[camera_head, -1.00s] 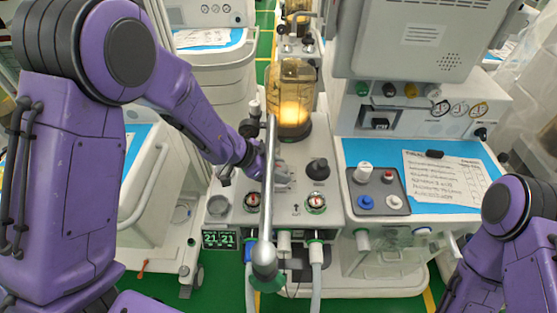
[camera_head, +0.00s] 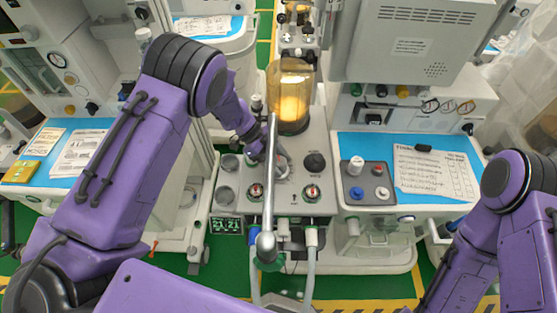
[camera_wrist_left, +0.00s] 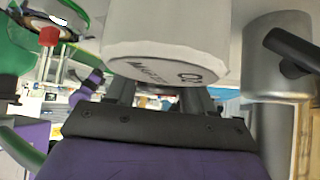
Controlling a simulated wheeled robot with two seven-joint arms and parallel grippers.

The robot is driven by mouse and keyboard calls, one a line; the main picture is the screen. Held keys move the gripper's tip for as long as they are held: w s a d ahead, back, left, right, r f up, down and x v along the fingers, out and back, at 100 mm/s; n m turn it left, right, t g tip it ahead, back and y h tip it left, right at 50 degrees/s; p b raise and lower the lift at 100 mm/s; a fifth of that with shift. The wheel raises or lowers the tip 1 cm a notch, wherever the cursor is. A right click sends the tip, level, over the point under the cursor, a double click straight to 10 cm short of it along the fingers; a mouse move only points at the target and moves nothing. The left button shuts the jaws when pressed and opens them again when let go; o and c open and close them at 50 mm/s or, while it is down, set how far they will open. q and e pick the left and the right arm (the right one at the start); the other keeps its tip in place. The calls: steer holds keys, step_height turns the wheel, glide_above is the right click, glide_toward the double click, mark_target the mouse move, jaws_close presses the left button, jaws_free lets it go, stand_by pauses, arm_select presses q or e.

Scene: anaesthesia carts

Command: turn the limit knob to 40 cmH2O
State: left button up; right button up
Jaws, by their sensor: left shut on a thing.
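My left gripper (camera_head: 272,158) reaches in from the left to the anaesthesia machine's front panel and is partly hidden behind an upright metal bar. It is shut on a pale grey knob, which I take to be the limit knob (camera_head: 284,163). In the left wrist view the pale knob (camera_wrist_left: 165,45) fills the top middle, with dark lettering on its edge that I cannot fully read. The fingers (camera_wrist_left: 158,98) reach up to it from below. The knob's setting cannot be read. My right gripper is out of view; only its arm shows at the right.
The metal bar (camera_head: 269,195) stands close in front of my left gripper. A glass cylinder (camera_head: 290,92) stands behind. A blue worktop (camera_head: 365,146) with a tray and paper lies right.

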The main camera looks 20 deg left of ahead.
arm_select(q)
steer(key=shift+w+m, duration=0.1)
steer(key=shift+m, duration=0.2)
steer(key=o, duration=1)
steer(key=shift+a+r, duration=0.1)
steer(key=b+v, duration=0.2)
steer(key=v, duration=0.7)
steer(key=shift+w+a+r+b, duration=0.15)
steer(key=shift+a+b, duration=0.1)
steer(key=shift+b, duration=0.1)
steer(key=shift+a+r, duration=0.25)
steer(key=shift+r, duration=0.1)
